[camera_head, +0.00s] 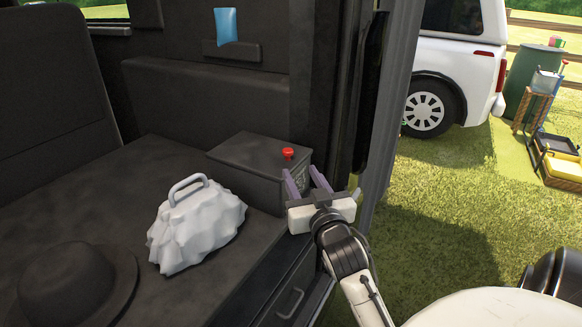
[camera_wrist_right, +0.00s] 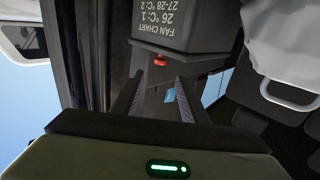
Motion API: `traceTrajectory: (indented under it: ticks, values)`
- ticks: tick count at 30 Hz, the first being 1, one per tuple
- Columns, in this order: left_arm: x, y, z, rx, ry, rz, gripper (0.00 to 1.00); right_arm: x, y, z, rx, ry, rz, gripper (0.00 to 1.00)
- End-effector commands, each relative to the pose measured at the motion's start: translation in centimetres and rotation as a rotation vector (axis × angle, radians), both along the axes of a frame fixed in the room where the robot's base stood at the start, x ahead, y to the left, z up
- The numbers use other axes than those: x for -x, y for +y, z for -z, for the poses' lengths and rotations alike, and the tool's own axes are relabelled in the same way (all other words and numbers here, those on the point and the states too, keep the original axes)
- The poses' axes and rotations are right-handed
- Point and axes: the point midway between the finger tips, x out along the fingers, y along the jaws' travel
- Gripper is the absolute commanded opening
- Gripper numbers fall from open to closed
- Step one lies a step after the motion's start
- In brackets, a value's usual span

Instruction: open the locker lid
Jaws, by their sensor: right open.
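The locker (camera_head: 250,175) is a dark box on the vehicle's dark seat platform. Its lid (camera_head: 250,150) looks shut, with a red knob (camera_head: 288,152) near its right end. My right gripper (camera_head: 304,178) is open and empty, its two purple-grey fingers pointing at the locker's right end, just below the knob. In the right wrist view, which is upside down, the red knob (camera_wrist_right: 160,60) shows beyond the open fingers, beside the locker's end face (camera_wrist_right: 170,22) with "FAN CHART" lettering. I cannot tell whether the fingers touch the locker. My left gripper is not in view.
A white crumpled bag (camera_head: 195,225) with a grey handle stands left of the locker. A dark hat (camera_head: 78,285) lies at the front left. The door pillar (camera_head: 385,110) rises close to the right of my gripper. Grass (camera_head: 450,200) lies open outside.

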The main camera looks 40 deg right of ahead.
Motion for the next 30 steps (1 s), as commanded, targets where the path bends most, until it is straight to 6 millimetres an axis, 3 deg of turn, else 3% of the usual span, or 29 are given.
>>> traceTrajectory:
  ticks: [16, 29, 30]
  values:
    - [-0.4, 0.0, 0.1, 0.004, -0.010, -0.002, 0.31, -7.7, -4.3, -0.2, 0.001, -0.002, 0.001, 0.40]
    - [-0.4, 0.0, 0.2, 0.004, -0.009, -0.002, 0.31, -8.7, -4.8, -0.1, 0.000, -0.001, 0.000, 0.40]
    - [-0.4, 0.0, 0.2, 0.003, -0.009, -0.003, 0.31, -8.7, -4.8, -0.1, 0.000, -0.001, 0.000, 0.37]
